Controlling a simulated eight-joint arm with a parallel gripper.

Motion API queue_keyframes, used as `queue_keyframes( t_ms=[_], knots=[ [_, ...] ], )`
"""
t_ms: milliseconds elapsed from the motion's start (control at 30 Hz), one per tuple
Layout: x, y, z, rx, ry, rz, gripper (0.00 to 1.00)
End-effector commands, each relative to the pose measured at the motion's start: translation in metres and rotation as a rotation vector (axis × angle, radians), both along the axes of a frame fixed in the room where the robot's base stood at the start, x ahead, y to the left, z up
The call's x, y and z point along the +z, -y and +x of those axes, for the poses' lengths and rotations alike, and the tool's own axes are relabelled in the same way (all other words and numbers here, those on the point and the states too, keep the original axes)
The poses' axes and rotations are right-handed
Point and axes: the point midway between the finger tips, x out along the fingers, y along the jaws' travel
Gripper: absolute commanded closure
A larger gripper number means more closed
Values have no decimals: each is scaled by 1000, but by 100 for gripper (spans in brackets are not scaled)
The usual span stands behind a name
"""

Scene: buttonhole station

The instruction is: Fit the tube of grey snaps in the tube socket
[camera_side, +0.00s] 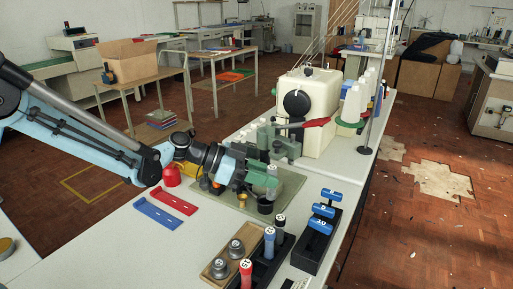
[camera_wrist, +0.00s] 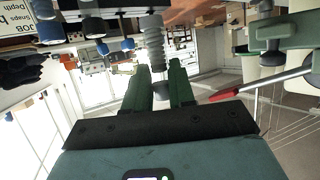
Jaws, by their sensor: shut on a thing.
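My gripper (camera_side: 257,180) is at the green mat (camera_side: 290,187), in front of the press. In the wrist view its two green fingers (camera_wrist: 160,92) are closed on a grey ribbed piece (camera_wrist: 152,42), which I take to be the tube of grey snaps. In the side view a pale-capped, grey-green upright piece (camera_side: 272,181) stands at the fingertips and looks like the same tube. A dark round cup (camera_side: 265,206), probably the tube socket, is just below it. I cannot tell whether the tube's lower end is inside or above the cup.
A dark rack (camera_side: 262,274) holds red, blue and dark tubes at the front. Grey dies (camera_side: 219,269) stand left of it, and blue-handled pieces (camera_side: 320,227) right. A green press with red lever (camera_side: 317,122) stands behind. Red (camera_side: 175,200) and blue (camera_side: 157,212) trays lie left.

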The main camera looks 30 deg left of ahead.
Motion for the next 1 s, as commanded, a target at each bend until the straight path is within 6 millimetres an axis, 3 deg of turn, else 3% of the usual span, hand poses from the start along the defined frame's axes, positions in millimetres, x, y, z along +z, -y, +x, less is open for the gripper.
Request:
queue_keyframes(
  t_ms=[100, 300, 433, 700, 1000],
  knots=[
    [-13, -16, 16, 4, -1, 0, 100],
    [-24, -29, 29, 0, 1, -1, 100],
    [-31, -31, 31, -2, -1, 0, 100],
    [-63, -30, 31, -1, 0, -1, 100],
    [-66, -30, 30, -2, -1, 0, 100]
  ],
)
